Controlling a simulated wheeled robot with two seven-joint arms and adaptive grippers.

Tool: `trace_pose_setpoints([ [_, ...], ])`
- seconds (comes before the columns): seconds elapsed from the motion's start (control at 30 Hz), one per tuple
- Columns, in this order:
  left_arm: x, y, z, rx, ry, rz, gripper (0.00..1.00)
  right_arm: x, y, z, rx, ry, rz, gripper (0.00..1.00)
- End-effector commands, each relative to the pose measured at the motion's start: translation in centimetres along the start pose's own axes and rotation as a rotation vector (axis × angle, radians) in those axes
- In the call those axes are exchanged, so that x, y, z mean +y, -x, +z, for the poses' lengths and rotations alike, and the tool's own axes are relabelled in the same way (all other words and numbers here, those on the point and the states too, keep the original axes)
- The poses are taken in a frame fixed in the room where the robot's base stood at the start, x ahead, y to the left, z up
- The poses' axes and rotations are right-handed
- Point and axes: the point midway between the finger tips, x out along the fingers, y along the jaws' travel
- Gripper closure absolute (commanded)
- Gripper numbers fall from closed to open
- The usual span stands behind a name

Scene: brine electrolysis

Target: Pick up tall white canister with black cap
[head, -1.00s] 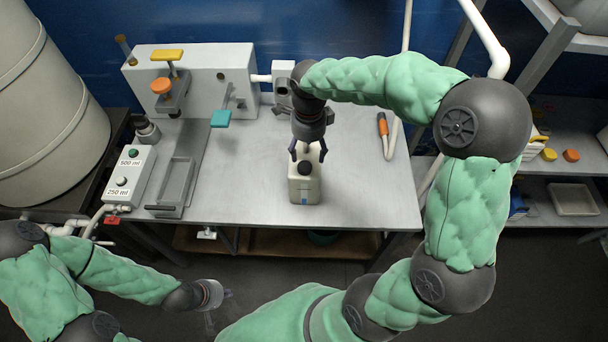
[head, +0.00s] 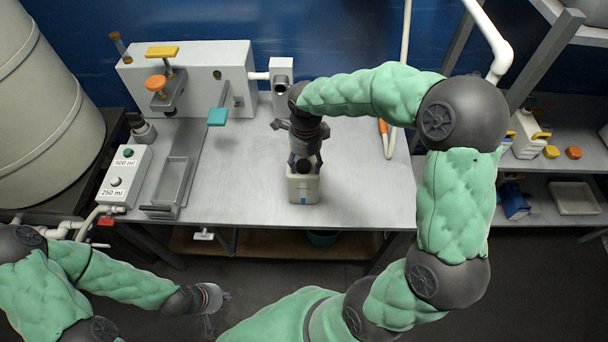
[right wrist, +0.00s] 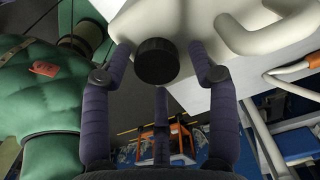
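A white canister (head: 303,188) with a black cap (head: 304,166) stands upright on the grey table, near its front edge. In the right wrist view its black cap (right wrist: 157,60) lies between my spread fingers, with the white body (right wrist: 172,20) behind it. My right gripper (head: 304,158) is over the canister's top, its fingers open around the cap; in the right wrist view the fingers (right wrist: 160,62) stand apart from the cap. Whether a fingertip touches the white body, I cannot tell. My left gripper (head: 222,297) is low in front of the table, blurred against the dark floor and away from the canister.
A filling machine (head: 190,80) with yellow, orange and teal parts stands at the table's left back. A button box (head: 125,176) and a grey tray (head: 172,183) are at the left. An orange-handled tool (head: 383,127) lies at right. The table right of the canister is clear.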

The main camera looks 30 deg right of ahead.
Motion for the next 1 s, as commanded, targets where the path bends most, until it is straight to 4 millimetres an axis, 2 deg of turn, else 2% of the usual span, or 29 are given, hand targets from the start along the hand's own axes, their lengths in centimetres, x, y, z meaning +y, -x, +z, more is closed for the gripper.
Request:
trace_pose_setpoints([
  [0.03, 0.0, 0.0, 0.0, 0.0, 0.0, 0.0, 1.0, 0.0, 0.0, 0.0, 0.0, 0.0, 0.0, 0.64],
  [0.17, 0.0, 0.0, 0.0, 0.0, 0.0, 0.0, 1.0, 0.0, 0.0, 0.0, 0.0, 0.0, 0.0, 1.0],
  [0.67, 0.0, 0.1, 0.0, 0.0, 0.0, 0.0, 1.0, -0.1, 0.3, 0.0, -0.001, -0.001, -0.004, 1.0],
  [0.87, 0.1, 0.4, 0.0, 0.0, 0.0, 0.0, 1.0, -0.2, 1.5, 0.1, -0.002, -0.001, -0.006, 1.0],
  [1.0, 0.3, 0.9, 0.0, 0.0, 0.0, 0.0, 1.0, -0.2, 3.2, 0.1, -0.003, -0.001, -0.006, 1.0],
])
